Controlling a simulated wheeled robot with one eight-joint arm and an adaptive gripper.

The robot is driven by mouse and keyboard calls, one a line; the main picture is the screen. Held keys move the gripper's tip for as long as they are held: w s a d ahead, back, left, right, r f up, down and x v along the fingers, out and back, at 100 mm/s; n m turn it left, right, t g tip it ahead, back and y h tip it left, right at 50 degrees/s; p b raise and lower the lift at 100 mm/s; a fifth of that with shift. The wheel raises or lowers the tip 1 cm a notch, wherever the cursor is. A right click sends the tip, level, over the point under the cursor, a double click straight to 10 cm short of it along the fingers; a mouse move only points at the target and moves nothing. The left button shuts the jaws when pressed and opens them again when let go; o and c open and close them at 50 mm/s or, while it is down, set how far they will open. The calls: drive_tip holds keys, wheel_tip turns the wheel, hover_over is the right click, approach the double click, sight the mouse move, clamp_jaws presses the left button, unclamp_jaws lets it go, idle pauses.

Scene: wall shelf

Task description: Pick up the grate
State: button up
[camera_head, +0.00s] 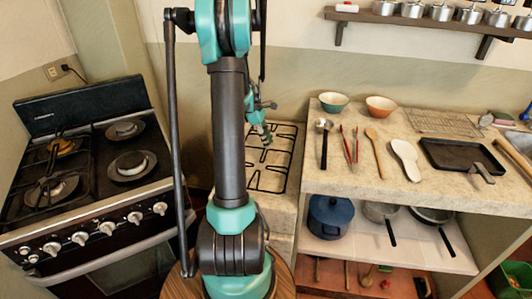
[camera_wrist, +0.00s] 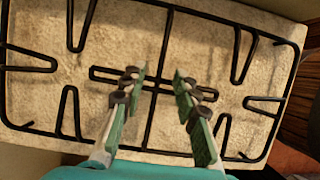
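The grate (camera_head: 270,168) is a black wire frame with prongs, lying flat on the pale stone counter behind my arm in the head view. In the wrist view the grate (camera_wrist: 151,112) fills most of the picture, slightly tilted. My gripper (camera_wrist: 157,75) is open, with its two green-and-grey fingers on either side of the grate's middle bar. Nothing is held. I cannot tell how far the fingertips are above the grate. In the head view my gripper (camera_head: 267,138) is small over the grate, and my arm hides the grate's left part.
A black stove (camera_head: 110,165) stands at left, its right burners uncovered. On the right counter are two bowls (camera_head: 334,103), utensils (camera_head: 372,145), a black pan (camera_head: 460,157) and a wire rack (camera_head: 440,121). A shelf below holds a blue pot (camera_head: 330,215).

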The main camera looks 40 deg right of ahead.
sight(273, 150)
drive_tip(key=shift+x, duration=2.65)
drive_tip(key=shift+s+d+r, duration=0.1)
drive_tip(key=shift+s, duration=0.05)
drive_tip(key=shift+c, duration=0.6)
clamp_jaws()
